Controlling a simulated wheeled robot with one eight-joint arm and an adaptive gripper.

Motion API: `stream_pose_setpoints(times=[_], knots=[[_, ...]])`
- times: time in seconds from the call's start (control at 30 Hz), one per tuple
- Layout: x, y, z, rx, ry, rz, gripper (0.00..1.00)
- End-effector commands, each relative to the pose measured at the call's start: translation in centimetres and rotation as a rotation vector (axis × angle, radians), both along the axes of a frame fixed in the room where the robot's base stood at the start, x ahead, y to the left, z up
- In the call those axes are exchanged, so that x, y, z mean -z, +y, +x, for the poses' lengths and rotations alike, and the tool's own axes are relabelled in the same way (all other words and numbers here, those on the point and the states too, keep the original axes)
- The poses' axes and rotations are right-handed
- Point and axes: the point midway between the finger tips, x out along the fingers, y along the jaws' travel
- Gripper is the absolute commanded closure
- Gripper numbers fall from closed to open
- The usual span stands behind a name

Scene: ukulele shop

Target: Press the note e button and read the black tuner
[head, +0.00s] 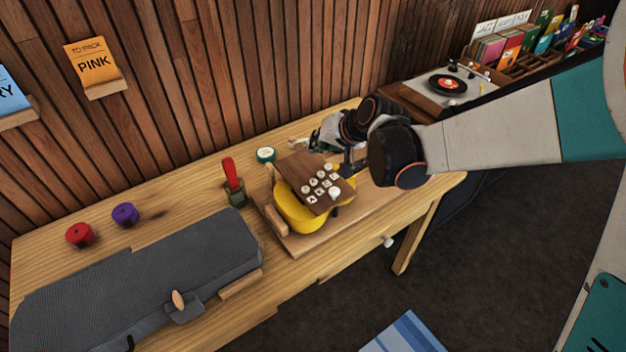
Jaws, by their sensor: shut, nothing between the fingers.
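A dark wooden board (296,170) with several white lettered buttons (319,184) lies over a yellow ukulele body (290,213) on the workbench. The letters are too small to tell which button is e. A larger white round button or knob (335,194) sits at the board's lower right. My gripper (346,171) is shut and empty, close to the board's right edge beside the buttons. I cannot tell whether it touches one. The black tuner cannot be made out; my wrist and gripper cover the area behind the board's right end.
The ukulele rests on a wooden tray (297,245). A green holder with a red-handled tool (232,174), a green round tin (265,154) and red (79,234) and purple (125,214) spools stand left. A grey case (190,258) fills the front left. A turntable (447,86) is behind.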

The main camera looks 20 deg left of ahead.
Motion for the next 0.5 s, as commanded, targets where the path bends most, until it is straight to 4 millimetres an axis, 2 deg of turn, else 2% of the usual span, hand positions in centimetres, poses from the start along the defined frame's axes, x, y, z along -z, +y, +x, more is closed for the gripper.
stream_pose_setpoints(times=[0.27,0.5], knots=[[0.5,0.0,0.0,0.000,0.000,0.000,1.00],[2.7,0.0,0.0,0.001,-0.001,-0.001,1.00]])
